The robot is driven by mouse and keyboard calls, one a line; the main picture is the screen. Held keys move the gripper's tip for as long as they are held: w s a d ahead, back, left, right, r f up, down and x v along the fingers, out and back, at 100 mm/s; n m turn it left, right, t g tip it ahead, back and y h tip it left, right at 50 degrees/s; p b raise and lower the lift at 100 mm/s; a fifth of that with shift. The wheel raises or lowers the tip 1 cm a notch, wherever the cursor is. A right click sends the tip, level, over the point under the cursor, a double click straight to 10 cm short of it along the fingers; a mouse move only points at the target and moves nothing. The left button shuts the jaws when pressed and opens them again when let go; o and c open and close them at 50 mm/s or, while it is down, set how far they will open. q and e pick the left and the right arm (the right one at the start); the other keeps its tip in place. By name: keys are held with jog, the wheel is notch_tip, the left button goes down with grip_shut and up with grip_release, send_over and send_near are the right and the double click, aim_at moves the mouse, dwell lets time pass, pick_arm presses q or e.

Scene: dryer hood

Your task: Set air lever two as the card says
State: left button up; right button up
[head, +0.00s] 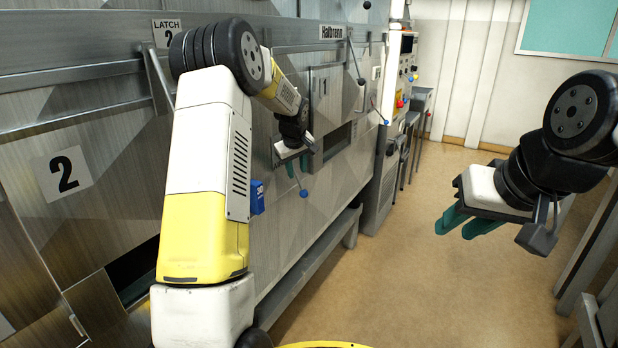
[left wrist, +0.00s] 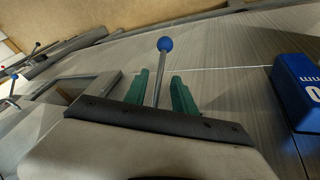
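A lever with a thin metal rod and a blue ball end (head: 303,193) stands out from the dryer's side, below my left gripper (head: 297,167). In the left wrist view its blue ball (left wrist: 165,44) is beyond the green fingertips, and its rod runs between the two fingers of my left gripper (left wrist: 163,92). The fingers are apart, with visible gaps beside the rod. No number for this lever is readable, and I cannot make out the card. My right gripper (head: 468,222) is empty, with its fingers apart, in free air on the right.
A blue box (head: 257,197) is fixed on the panel beside the lever; it also shows in the left wrist view (left wrist: 300,88). Another blue-ended lever (head: 386,122) is farther along. Panel 2 (head: 67,173) is at left. The floor (head: 400,240) is clear.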

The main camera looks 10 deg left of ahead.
aim_at(297, 176)
pick_arm(q)
jog(key=x, duration=0.5)
grip_shut()
dwell(1.4)
